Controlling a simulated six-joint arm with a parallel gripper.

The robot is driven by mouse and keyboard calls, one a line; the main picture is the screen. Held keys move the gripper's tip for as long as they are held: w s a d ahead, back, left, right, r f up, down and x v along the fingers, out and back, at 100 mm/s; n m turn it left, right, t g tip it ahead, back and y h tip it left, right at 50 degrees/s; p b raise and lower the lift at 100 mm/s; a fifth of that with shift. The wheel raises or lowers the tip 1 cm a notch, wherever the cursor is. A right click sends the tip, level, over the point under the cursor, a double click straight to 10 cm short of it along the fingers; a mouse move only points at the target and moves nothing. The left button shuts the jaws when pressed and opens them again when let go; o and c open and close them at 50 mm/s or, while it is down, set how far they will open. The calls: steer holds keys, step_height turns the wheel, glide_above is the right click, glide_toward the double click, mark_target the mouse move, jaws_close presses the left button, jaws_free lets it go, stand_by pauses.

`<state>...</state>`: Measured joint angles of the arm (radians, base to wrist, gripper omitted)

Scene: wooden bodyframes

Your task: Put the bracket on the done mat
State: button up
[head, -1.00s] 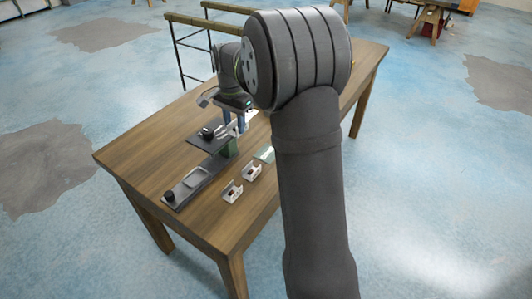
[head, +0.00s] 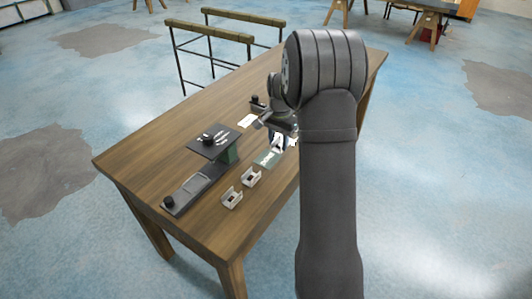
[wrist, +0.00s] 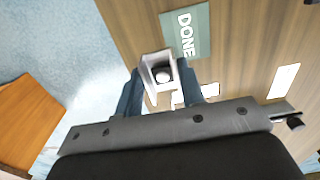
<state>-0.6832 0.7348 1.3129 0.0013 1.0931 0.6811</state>
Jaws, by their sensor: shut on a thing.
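My gripper (wrist: 162,92) is shut on a small pale grey bracket (wrist: 147,61), which sits between the fingertips in the wrist view. The green done mat (wrist: 186,30) with white lettering lies just beyond the bracket there, and the bracket's far edge overlaps the mat's near edge in the picture. In the head view the mat (head: 267,161) lies on the table, with my gripper (head: 279,144) over its far end. I cannot tell the height of the bracket above the surface.
Two similar grey brackets (head: 232,198) (head: 250,178) stand on the wooden table (head: 190,250) near the mat. To their left are a dark rail (head: 186,191) with a black knob and a raised dark plate (head: 212,145). A white card (head: 247,121) lies farther back.

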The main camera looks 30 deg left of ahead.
steer(key=a+f, duration=0.2)
steer(key=a, duration=0.1)
steer(key=s+a, duration=0.1)
steer(key=shift+a+f, duration=0.25)
steer(key=shift+f, duration=2.1)
steer(key=shift+f, duration=0.1)
steer(key=o, duration=1.1)
step_height(320, 180, up, 12)
steer(key=shift+r, duration=0.1)
